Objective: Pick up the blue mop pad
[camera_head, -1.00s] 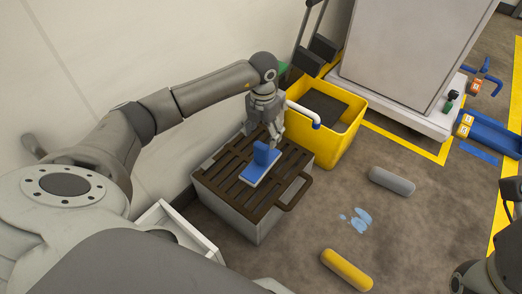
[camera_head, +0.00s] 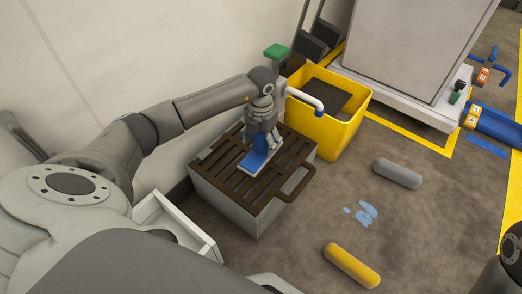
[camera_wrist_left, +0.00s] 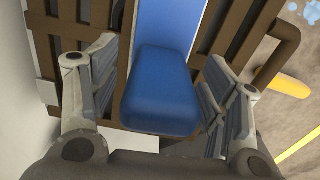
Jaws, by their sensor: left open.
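The blue mop pad (camera_head: 252,162) lies on the brown slatted top of a grey crate (camera_head: 228,203), with a raised blue block on its upper side. My left gripper (camera_head: 264,143) is right above it, pointing down. In the left wrist view, the pad's raised blue block (camera_wrist_left: 160,92) stands between the two open fingers (camera_wrist_left: 152,105), with a visible gap on the left side and a narrower one on the right. The fingers do not appear closed on it. Part of the pad is hidden by the gripper in the head view. My right gripper is not in view.
A yellow bucket (camera_head: 338,134) with a white pipe stands behind the crate. A grey cylinder (camera_head: 397,174), a yellow cylinder (camera_head: 351,266) and a light blue puddle (camera_head: 366,212) are on the floor. A white tray (camera_head: 205,250) is left of the crate. A wall borders the left.

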